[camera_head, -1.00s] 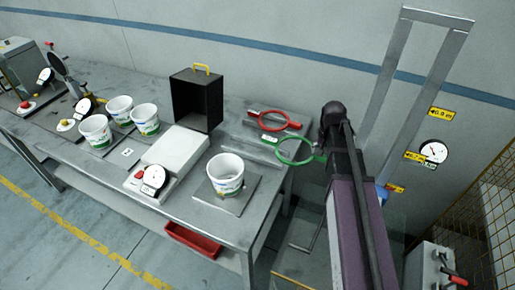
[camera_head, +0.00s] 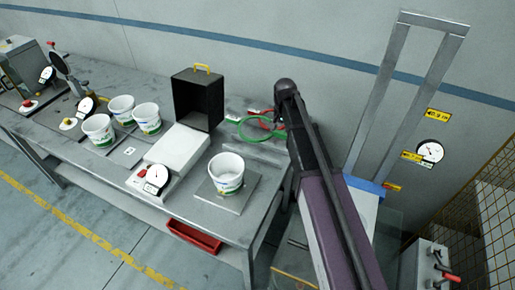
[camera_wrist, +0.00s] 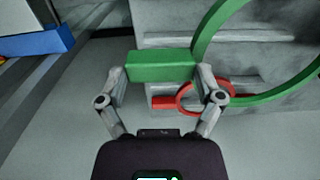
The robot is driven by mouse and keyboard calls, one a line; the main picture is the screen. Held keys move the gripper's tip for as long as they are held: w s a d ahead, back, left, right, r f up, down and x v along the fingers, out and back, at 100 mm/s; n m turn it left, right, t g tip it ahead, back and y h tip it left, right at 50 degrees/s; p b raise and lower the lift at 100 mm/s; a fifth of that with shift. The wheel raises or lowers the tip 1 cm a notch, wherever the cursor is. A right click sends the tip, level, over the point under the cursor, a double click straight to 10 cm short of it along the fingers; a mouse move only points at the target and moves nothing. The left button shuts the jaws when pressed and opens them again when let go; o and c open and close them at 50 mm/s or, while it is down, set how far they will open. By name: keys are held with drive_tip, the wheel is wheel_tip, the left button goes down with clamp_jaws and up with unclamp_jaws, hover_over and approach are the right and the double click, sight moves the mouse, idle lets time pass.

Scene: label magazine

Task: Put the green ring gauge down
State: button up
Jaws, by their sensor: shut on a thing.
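The green ring gauge (camera_head: 257,139) is a green ring with a block-shaped handle. In the wrist view its handle (camera_wrist: 160,66) is between the two fingers of my gripper (camera_wrist: 162,80), which is shut on it, and its ring (camera_wrist: 203,30) runs off the upper right. In the head view the ring is over the back right of the bench, and my arm hides my gripper. A red ring gauge (camera_wrist: 190,108) lies on a grey stepped rest (camera_wrist: 215,55) below the green one. It is mostly hidden in the head view.
A black open box (camera_head: 190,100) with a yellow handle stands left of the rest. A white tub (camera_head: 226,170) stands on a grey plate (camera_head: 236,199) in front. A scale dial (camera_head: 156,177) and several more tubs are farther left. The bench (camera_head: 215,225) has its right edge near my arm.

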wheel_tip(320, 180, down, 6)
drive_tip(key=b, duration=0.6)
drive_tip(key=shift+f, duration=0.2)
idle(0.3)
drive_tip(key=shift+f+b, duration=1.85)
drive_tip(key=shift+b, duration=0.2)
drive_tip(key=shift+f+b, duration=0.45)
drive_tip(key=o, duration=1.1)
drive_tip(key=shift+c, duration=0.2)
drive_tip(key=shift+r, duration=0.2)
wheel_tip(320, 180, up, 13)
drive_tip(key=p, duration=1.3)
drive_tip(key=shift+d+f, duration=0.1)
drive_tip(key=shift+f, duration=0.1)
